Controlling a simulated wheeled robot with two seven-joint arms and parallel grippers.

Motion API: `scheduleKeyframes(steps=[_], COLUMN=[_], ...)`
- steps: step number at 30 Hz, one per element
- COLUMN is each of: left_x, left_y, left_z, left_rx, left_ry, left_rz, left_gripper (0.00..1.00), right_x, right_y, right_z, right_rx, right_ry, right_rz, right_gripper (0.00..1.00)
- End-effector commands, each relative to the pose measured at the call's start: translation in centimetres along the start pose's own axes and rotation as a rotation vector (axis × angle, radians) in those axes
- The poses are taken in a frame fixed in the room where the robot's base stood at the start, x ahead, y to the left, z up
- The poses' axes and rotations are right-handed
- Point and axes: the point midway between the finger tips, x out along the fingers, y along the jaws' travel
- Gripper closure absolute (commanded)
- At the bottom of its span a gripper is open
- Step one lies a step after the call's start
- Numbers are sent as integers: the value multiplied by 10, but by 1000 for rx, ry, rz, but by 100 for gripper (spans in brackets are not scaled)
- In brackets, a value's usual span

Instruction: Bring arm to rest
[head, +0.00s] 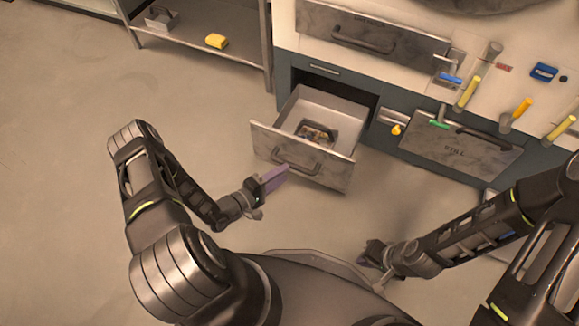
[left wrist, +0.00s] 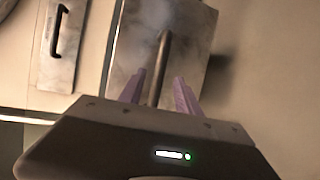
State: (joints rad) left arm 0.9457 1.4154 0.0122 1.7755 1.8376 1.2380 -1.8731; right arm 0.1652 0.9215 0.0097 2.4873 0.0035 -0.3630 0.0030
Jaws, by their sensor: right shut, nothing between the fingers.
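My left gripper (head: 274,178) has purple fingers and is at the front of an open drawer (head: 346,177), close to its handle (head: 297,165). In the left wrist view the fingers (left wrist: 159,84) stand apart, with the grey handle bar (left wrist: 164,50) showing between them. I cannot tell whether either finger touches the bar. My right gripper (head: 371,255) is dark, shut and empty, low in the head view in front of my body, apart from any furniture.
The pulled-out drawer holds a small dark item (head: 317,134). A second metal front (head: 460,145) is to its right. Several yellow-handled tools lie on the worktop (head: 530,40). Floor at left is clear.

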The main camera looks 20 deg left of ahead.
Motion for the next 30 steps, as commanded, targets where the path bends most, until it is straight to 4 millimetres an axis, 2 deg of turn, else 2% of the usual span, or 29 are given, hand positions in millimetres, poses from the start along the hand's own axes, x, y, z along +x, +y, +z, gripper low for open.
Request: scheduleKeyframes(steps=[3,6,23,26,30], left_x=[-13,-17,-17,-19,-23], left_y=[1,0,1,9,31], left_z=[0,0,0,1,3], left_rx=[0,0,1,1,1], left_ry=[0,0,0,0,0], left_rz=[0,0,0,0,0], left_gripper=[60,60,60,60,60], right_x=[-4,-4,-5,-12,-32], right_y=[-2,-3,-3,-6,-16], right_z=[1,2,2,2,4], right_rx=[-2,-2,-2,-3,-8], right_ry=[-3,-4,-4,-6,-11], right_rz=[-1,-2,-2,-2,-5], right_gripper=[100,100,100,100,100])
